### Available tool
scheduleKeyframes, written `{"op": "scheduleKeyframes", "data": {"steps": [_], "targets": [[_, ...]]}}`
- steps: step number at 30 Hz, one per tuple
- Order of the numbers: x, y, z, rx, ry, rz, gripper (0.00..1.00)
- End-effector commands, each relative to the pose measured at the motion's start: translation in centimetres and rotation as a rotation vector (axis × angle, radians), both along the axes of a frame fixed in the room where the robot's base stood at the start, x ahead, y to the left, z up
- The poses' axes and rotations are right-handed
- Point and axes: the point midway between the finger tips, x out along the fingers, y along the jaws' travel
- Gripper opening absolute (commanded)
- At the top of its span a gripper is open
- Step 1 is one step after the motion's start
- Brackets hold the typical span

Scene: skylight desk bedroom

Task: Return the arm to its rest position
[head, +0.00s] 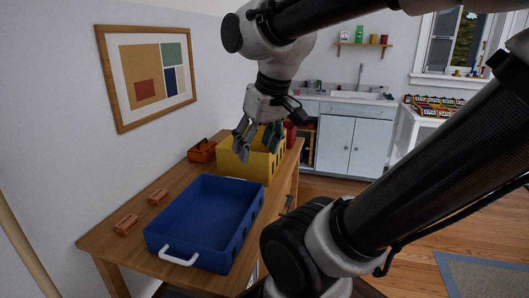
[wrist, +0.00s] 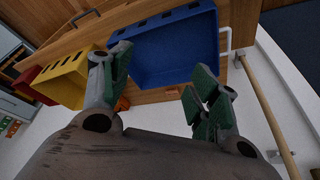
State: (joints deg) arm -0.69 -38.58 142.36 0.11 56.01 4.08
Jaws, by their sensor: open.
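My gripper (head: 256,140) hangs from my raised arm over the wooden table, with its fingers pointing down in front of the yellow crate in the head view. Its fingers are spread apart with nothing between them, as the wrist view also shows (wrist: 160,78). The yellow crate (head: 236,168) stands on the table behind the blue crate. It also shows in the wrist view (wrist: 66,82), left of the fingers. I cannot tell how high the fingertips are above the crate.
The empty blue crate (head: 172,222) with a white handle takes up the table's near part (head: 107,245). Two reddish-brown blocks (head: 126,224) (head: 158,197) lie left of it. An orange basket (head: 202,151) sits by the wall. A framed picture (head: 150,75) hangs on the left wall.

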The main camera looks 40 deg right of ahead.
Motion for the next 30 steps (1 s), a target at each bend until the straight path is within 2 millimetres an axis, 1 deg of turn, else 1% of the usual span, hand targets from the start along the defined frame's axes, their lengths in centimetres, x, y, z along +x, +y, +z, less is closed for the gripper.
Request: {"op": "scheduleKeyframes", "data": {"steps": [1,3,6,30], "targets": [[-1.1,-0.1,-0.5,-0.009,-0.012,0.019,0.61],[-2.0,-0.2,-1.0,-0.019,-0.019,0.041,0.61],[-2.5,-0.3,-1.3,-0.025,-0.023,0.052,0.61],[-2.4,-0.3,-1.3,-0.025,-0.022,0.052,0.61]]}}
